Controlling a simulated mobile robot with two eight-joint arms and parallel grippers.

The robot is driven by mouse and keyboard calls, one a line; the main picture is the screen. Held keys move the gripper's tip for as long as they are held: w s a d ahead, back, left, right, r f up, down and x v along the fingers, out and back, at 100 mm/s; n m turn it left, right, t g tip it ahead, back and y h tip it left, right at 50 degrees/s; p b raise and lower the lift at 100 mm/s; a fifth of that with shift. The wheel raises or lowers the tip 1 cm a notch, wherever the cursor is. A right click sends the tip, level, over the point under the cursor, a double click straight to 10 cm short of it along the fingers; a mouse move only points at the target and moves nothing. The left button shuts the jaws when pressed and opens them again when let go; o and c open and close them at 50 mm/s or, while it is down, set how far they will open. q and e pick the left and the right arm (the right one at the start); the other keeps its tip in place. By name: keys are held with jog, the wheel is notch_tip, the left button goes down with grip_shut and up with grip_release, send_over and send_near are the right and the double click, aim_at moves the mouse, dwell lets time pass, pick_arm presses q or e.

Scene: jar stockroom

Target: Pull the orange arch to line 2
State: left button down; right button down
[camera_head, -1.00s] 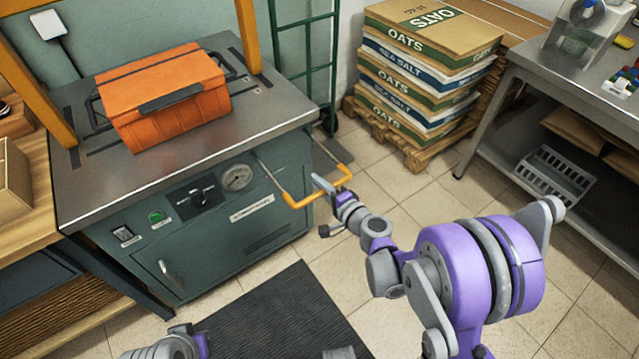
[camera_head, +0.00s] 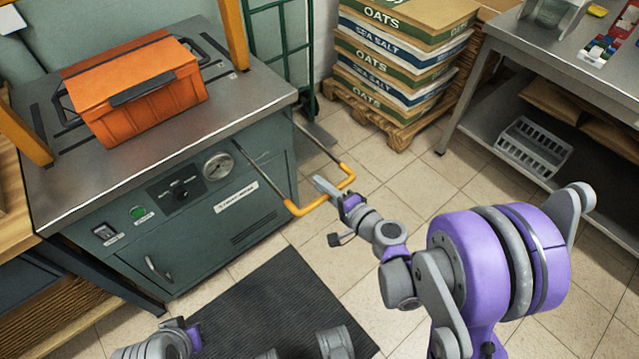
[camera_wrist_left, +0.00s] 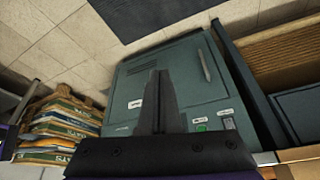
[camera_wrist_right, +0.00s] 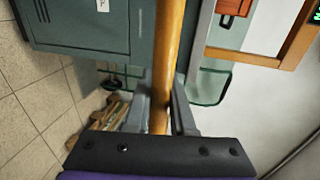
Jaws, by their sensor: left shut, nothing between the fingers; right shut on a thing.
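The orange arch stands over the grey machine top (camera_head: 110,185); its right upright (camera_head: 234,35) and left upright (camera_head: 22,132) show in the head view. An orange U-shaped handle (camera_head: 303,208) sticks out from the machine's front on two dark rods. My right gripper (camera_head: 325,186) is shut on this handle; in the right wrist view its orange bar (camera_wrist_right: 169,45) runs between the fingers. My left gripper (camera_wrist_left: 158,100) is shut and empty, pointing at the machine front in the left wrist view. Dark slots run along the top, but I cannot read line numbers.
An orange crate (camera_head: 150,112) sits on the machine top between the uprights. Stacked oats and sea salt sacks (camera_head: 400,55) stand on a pallet behind. A metal table (camera_head: 560,60) is at the right. The tiled floor and dark mat (camera_head: 270,310) in front are clear.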

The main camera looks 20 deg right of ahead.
jog(key=c, duration=0.8)
grip_release()
jog(key=shift+s+d, duration=0.1)
jog(key=shift+s, duration=0.1)
jog(key=shift+s, duration=0.1)
jog(key=v, duration=1)
jog(key=shift+s+d+p, duration=0.1)
jog(key=shift+s+p, duration=0.2)
jog(key=shift+p, duration=0.05)
